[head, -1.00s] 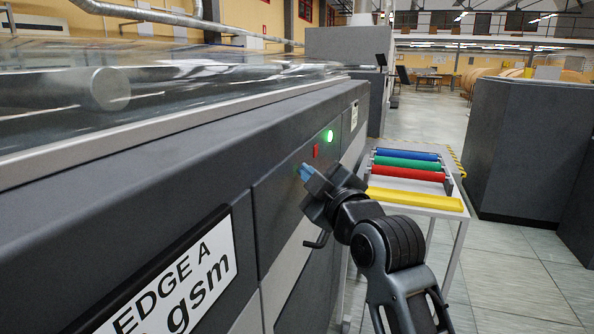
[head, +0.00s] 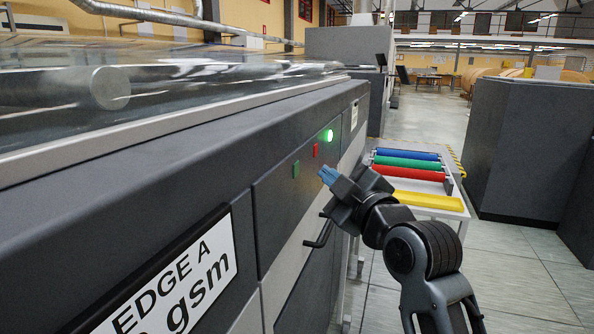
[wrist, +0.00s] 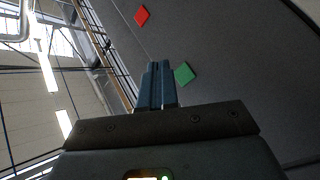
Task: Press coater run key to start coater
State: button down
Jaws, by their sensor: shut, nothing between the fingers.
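The coater's dark grey front panel (head: 270,220) carries a green square key (head: 296,169) and a red key (head: 315,150). A round green lamp (head: 329,135) glows beyond them. My gripper (head: 325,173) is shut and empty, its blue fingertips together. It is to the right of the green key and appears apart from the panel. In the wrist view, the green key (wrist: 184,74) shows just right of the closed fingertips (wrist: 155,68), and the red key (wrist: 141,16) is farther up. I cannot read any label on the keys.
A white table (head: 462,210) with blue, green, red and yellow rollers stands behind the arm. A large grey cabinet (head: 525,150) is at right. Tiled floor lies open between.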

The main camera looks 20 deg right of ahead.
jog(key=shift+s+d, duration=0.75)
jog(key=shift+d, duration=0.3)
jog(key=s+f+m+g+h, duration=0.2)
jog(key=s+f+m, duration=0.4)
jog(key=s+f, duration=1.45)
jog(key=s+a+r+m+g, duration=0.1)
jog(key=s+m, duration=0.4)
jog(key=s, duration=2.2)
jog(key=shift+s+g+h, duration=0.25)
jog(key=shift+g+h, duration=0.05)
jog(key=shift+g, duration=0.1)
